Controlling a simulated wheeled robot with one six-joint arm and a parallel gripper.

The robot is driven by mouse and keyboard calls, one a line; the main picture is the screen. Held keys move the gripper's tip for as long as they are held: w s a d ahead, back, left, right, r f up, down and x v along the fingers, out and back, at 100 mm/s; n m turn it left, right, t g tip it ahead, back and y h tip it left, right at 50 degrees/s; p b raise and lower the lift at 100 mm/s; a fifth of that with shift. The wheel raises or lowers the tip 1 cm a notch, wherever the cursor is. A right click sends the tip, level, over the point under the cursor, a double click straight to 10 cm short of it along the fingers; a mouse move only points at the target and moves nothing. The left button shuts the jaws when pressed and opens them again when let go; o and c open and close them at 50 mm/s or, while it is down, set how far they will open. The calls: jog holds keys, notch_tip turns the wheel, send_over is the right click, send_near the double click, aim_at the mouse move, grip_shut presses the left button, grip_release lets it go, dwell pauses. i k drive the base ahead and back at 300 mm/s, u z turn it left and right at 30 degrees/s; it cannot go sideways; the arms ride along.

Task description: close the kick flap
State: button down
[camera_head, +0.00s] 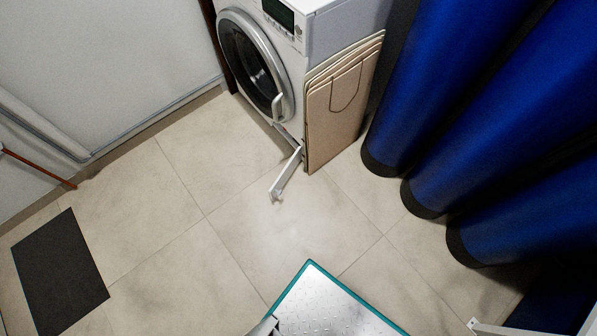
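The kick flap (287,174) is a narrow white panel low at the front of the white washing machine (325,24). It stands swung out from the machine over the floor tiles, with its near end reaching away from the front. Its other end is near the machine's lower right front corner. The round door (250,62) above has a dark window and a light rim, with a white handle-like piece at its lower right. My gripper cannot be made out in this view.
Folded brown bags or boards (335,112) lean against the machine's right side, close to the flap. Blue curtains (440,110) hang at the right. A dark mat (60,272) lies at the left. The tiled floor (215,215) before the flap is clear.

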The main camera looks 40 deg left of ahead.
aim_at(275, 189)
jog(key=k, duration=0.4)
jog(key=u, duration=1.4)
jog(key=i, duration=0.5)
jog(key=z, duration=0.05)
